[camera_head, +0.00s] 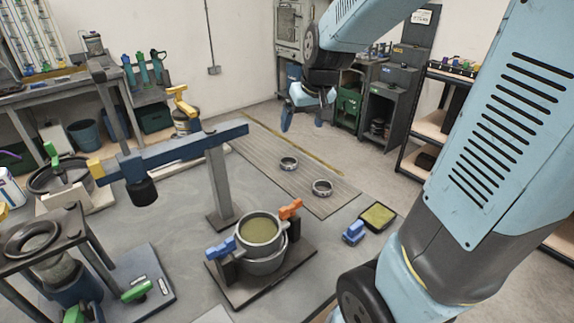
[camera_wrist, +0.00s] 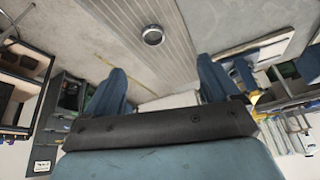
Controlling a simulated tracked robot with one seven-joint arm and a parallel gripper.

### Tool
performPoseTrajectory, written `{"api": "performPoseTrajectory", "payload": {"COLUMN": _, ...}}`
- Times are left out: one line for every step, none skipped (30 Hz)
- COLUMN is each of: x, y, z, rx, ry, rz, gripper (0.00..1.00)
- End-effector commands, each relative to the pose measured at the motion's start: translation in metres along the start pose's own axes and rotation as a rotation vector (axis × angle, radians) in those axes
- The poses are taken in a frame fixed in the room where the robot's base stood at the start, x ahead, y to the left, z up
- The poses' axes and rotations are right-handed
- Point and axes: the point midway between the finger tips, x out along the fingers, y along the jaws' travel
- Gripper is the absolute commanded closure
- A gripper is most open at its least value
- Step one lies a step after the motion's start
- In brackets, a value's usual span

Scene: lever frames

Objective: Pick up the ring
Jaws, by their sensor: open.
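Two grey metal rings lie flat on the ribbed floor mat (camera_head: 255,150) in the head view: one farther back (camera_head: 289,158) and one nearer (camera_head: 322,182). One ring also shows in the wrist view (camera_wrist: 153,35), near the top; I cannot tell which of the two it is. My gripper (camera_head: 304,122) is open and empty, above and behind the rings in the head view. In the wrist view its two blue fingers (camera_wrist: 160,78) stand wide apart. The ring lies beyond the fingertips, apart from them.
A post with a blue lever beam (camera_head: 185,152) stands left of the mat. A pot (camera_head: 260,233) on a dark base is in front. A small tray (camera_head: 378,217) and a blue block (camera_head: 353,232) lie to the right. A shelf rack (camera_head: 432,120) stands behind right.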

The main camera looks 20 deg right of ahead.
Motion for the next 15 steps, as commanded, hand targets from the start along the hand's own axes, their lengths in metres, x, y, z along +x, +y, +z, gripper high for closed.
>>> {"api": "performPoseTrajectory", "payload": {"x": 0.015, "y": 0.001, "z": -0.006, "rx": -0.002, "ry": -0.011, "rz": 0.002, "gripper": 0.11}}
{"api": "performPoseTrajectory", "payload": {"x": 0.023, "y": 0.002, "z": -0.009, "rx": -0.004, "ry": -0.015, "rz": 0.003, "gripper": 0.11}}
{"api": "performPoseTrajectory", "payload": {"x": 0.033, "y": 0.003, "z": -0.015, "rx": -0.008, "ry": -0.017, "rz": 0.005, "gripper": 0.11}}
{"api": "performPoseTrajectory", "payload": {"x": 0.041, "y": 0.003, "z": -0.018, "rx": -0.011, "ry": -0.019, "rz": 0.007, "gripper": 0.11}}
{"api": "performPoseTrajectory", "payload": {"x": 0.048, "y": 0.004, "z": -0.021, "rx": -0.013, "ry": -0.021, "rz": 0.01, "gripper": 0.11}}
{"api": "performPoseTrajectory", "payload": {"x": 0.057, "y": 0.006, "z": -0.024, "rx": -0.015, "ry": -0.025, "rz": 0.013, "gripper": 0.11}}
{"api": "performPoseTrajectory", "payload": {"x": 0.063, "y": 0.006, "z": -0.026, "rx": -0.017, "ry": -0.026, "rz": 0.015, "gripper": 0.11}}
{"api": "performPoseTrajectory", "payload": {"x": 0.069, "y": 0.007, "z": -0.029, "rx": -0.02, "ry": -0.027, "rz": 0.018, "gripper": 0.11}}
{"api": "performPoseTrajectory", "payload": {"x": 0.076, "y": 0.007, "z": -0.031, "rx": -0.023, "ry": -0.029, "rz": 0.02, "gripper": 0.11}}
{"api": "performPoseTrajectory", "payload": {"x": 0.081, "y": 0.008, "z": -0.033, "rx": -0.024, "ry": -0.03, "rz": 0.022, "gripper": 0.11}}
{"api": "performPoseTrajectory", "payload": {"x": 0.085, "y": 0.008, "z": -0.034, "rx": -0.026, "ry": -0.03, "rz": 0.024, "gripper": 0.11}}
{"api": "performPoseTrajectory", "payload": {"x": 0.09, "y": 0.009, "z": -0.035, "rx": -0.027, "ry": -0.032, "rz": 0.026, "gripper": 0.11}}
{"api": "performPoseTrajectory", "payload": {"x": 0.092, "y": 0.009, "z": -0.036, "rx": -0.028, "ry": -0.032, "rz": 0.027, "gripper": 0.11}}
{"api": "performPoseTrajectory", "payload": {"x": 0.095, "y": 0.01, "z": -0.037, "rx": -0.029, "ry": -0.033, "rz": 0.029, "gripper": 0.11}}
{"api": "performPoseTrajectory", "payload": {"x": 0.097, "y": 0.01, "z": -0.038, "rx": -0.03, "ry": -0.033, "rz": 0.03, "gripper": 0.11}}
